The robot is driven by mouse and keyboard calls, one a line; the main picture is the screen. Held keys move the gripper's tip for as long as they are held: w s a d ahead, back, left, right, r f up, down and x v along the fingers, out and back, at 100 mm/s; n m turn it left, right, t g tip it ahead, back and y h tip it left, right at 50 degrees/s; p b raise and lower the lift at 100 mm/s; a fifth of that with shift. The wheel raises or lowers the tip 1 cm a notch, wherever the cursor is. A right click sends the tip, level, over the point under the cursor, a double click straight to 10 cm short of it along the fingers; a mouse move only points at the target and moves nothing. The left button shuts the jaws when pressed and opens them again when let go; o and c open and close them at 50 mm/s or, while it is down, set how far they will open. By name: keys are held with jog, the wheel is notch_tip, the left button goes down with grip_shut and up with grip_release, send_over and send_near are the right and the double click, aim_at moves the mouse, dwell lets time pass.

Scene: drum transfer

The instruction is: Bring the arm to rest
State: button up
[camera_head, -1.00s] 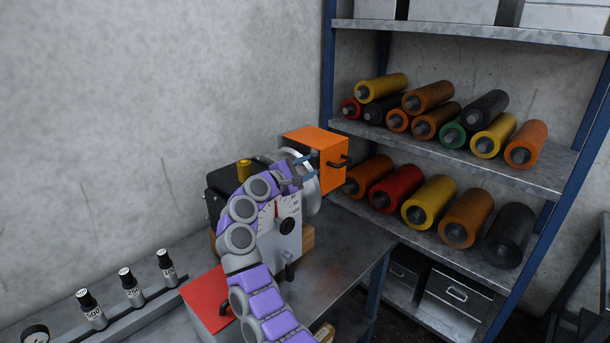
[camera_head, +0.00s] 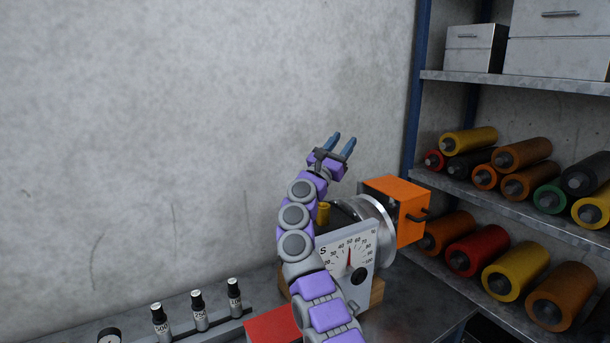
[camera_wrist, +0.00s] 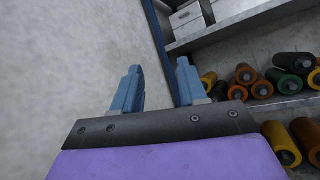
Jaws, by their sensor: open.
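My purple arm reaches up in the head view, in front of the bench machine. My gripper (camera_head: 342,145) points up with its two blue fingers apart and nothing between them. It is above and left of the orange block (camera_head: 399,190), in front of the bare wall. In the wrist view my gripper (camera_wrist: 158,85) also shows open and empty, with wall and shelving beyond it. The machine has a white dial face (camera_head: 345,254) with a red needle and a metal drum (camera_head: 378,221) that carries the orange block. My arm hides part of the machine.
A shelf rack (camera_head: 490,180) with several coloured rollers and grey boxes (camera_head: 475,45) stands at the right. Several small black-capped weights (camera_head: 199,312) stand on a rail at lower left. A red box (camera_head: 273,326) sits on the bench. Space before the wall is clear.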

jog(key=w+a+r+n+t+y, duration=0.1)
jog(key=a+r+n+t+y, duration=0.2)
jog(key=n+y, duration=0.45)
jog(key=w+a+r+n+y, duration=0.15)
jog(key=a+n+y, duration=0.3)
jog(key=n, duration=0.55)
jog(key=a+r+n+t+y, duration=0.25)
jog(key=a+n+y, duration=0.2)
jog(key=n, duration=0.35)
jog(key=s+d+f+n+g, duration=0.4)
jog(key=s+f+n+g, duration=0.25)
jog(key=s+f, duration=0.35)
jog(key=s+d+f+n+g, duration=0.5)
jog(key=s+f+n+g, duration=0.15)
jog(key=s+f, duration=0.35)
jog(key=s+d+f+n+g, duration=0.2)
jog(key=s+f+g, duration=0.2)
jog(key=s, duration=1.2)
jog(key=s+d+f+n+g, duration=0.2)
jog(key=s+f, duration=0.6)
jog(key=s, duration=0.9)
jog(key=s+d+f+n+g, duration=0.2)
jog(key=s+f+g, duration=0.4)
jog(key=s, duration=1)
jog(key=shift+s+d+f+n+g+h, duration=0.2)
jog(key=shift+f+n+g+h, duration=0.2)
jog(key=shift+n, duration=0.45)
